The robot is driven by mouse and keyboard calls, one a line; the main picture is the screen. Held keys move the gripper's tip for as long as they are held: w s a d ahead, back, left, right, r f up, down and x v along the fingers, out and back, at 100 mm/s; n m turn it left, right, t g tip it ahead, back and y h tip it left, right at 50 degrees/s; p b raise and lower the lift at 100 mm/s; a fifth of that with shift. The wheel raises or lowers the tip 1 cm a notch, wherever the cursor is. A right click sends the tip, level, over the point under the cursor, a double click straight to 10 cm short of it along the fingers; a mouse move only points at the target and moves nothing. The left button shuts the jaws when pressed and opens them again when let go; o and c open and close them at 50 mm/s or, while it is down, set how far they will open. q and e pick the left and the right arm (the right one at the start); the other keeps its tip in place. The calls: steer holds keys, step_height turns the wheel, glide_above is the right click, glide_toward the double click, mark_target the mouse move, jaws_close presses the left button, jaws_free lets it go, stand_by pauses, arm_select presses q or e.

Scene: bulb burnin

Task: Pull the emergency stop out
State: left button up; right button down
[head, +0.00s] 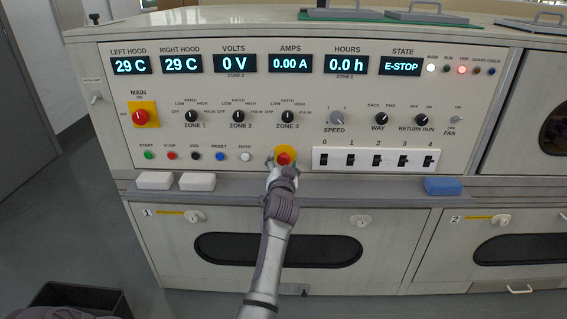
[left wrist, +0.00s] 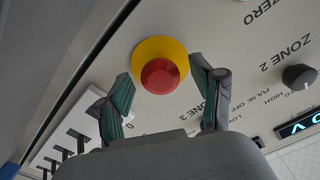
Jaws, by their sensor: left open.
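The emergency stop is a red mushroom button (head: 284,158) on a yellow round base, low in the middle of the control panel. It also shows in the left wrist view, with the red cap (left wrist: 160,76) in front of the yellow ring (left wrist: 150,46). My left gripper (head: 283,165) is at the button in the head view. In the left wrist view its two fingers (left wrist: 163,90) stand open, one on each side of the red cap, with visible gaps. The state display (head: 401,65) reads E-STOP. My right gripper is not in view.
The panel (head: 270,130) has knobs, small push buttons and a row of numbered switches (head: 376,159) close to the right of the stop. A ledge (head: 330,187) runs below, with white blocks (head: 197,181) at left and a blue block (head: 442,186) at right.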

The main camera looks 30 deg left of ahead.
arm_select(q)
steer(key=v, duration=0.7)
stand_by(0.3)
